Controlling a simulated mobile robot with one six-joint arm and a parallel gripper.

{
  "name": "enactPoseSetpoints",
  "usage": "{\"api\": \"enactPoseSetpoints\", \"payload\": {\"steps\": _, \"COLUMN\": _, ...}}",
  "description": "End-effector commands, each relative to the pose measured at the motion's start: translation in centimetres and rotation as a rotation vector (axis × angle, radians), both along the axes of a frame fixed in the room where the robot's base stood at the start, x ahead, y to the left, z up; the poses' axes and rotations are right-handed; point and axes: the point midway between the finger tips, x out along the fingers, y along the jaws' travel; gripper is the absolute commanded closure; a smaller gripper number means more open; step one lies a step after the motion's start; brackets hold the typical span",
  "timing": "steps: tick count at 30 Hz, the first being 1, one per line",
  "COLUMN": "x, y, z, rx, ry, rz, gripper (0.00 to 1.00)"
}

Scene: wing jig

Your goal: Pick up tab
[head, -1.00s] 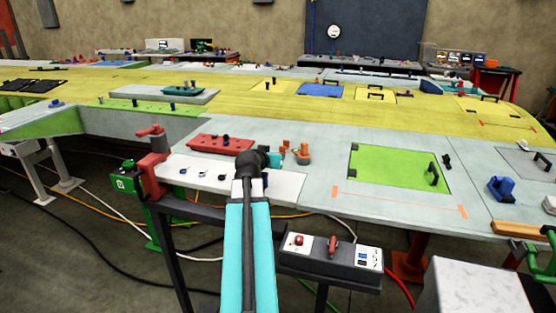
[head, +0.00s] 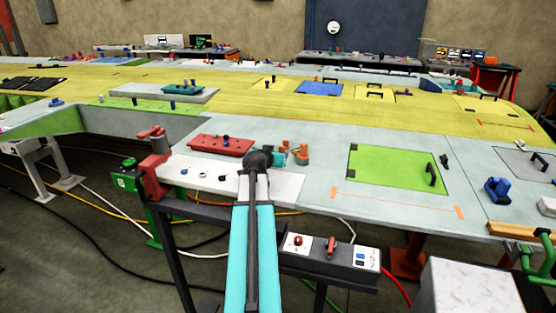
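I cannot tell for sure which small part is the tab. Small dark parts (head: 201,174) stand in a row on a white strip (head: 278,189) at the front edge of the wing. My arm reaches over the strip from below. Its dark wrist end covers the strip's middle, and my gripper (head: 258,162) is mostly hidden there. I cannot see its fingers, what they hold, or whether they touch anything. A small teal piece (head: 278,156) shows just right of the wrist, and I cannot tell what it belongs to.
A red plate with knobs (head: 220,145) lies behind the strip. Orange fittings (head: 302,152) stand right of the wrist. A red clamp (head: 153,165) rises at the strip's left end. A green panel (head: 392,168) lies to the right. A control box (head: 330,258) hangs below the front edge.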

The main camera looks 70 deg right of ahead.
Motion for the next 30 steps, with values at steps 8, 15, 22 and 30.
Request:
{"api": "enactPoseSetpoints", "payload": {"steps": 8, "x": 0.06, "y": 0.03, "z": 0.01, "rx": 0.0, "ry": 0.001, "rz": 0.001, "gripper": 0.56}}
{"api": "enactPoseSetpoints", "payload": {"steps": 15, "x": 0.08, "y": 0.05, "z": 0.01, "rx": 0.0, "ry": 0.001, "rz": 0.001, "gripper": 0.92}}
{"api": "enactPoseSetpoints", "payload": {"steps": 22, "x": 0.1, "y": 0.05, "z": 0.03, "rx": 0.0, "ry": 0.001, "rz": 0.001, "gripper": 1.0}}
{"api": "enactPoseSetpoints", "payload": {"steps": 30, "x": 0.12, "y": 0.02, "z": 0.44, "rx": -0.001, "ry": 0.0, "rz": 0.001, "gripper": 1.0}}
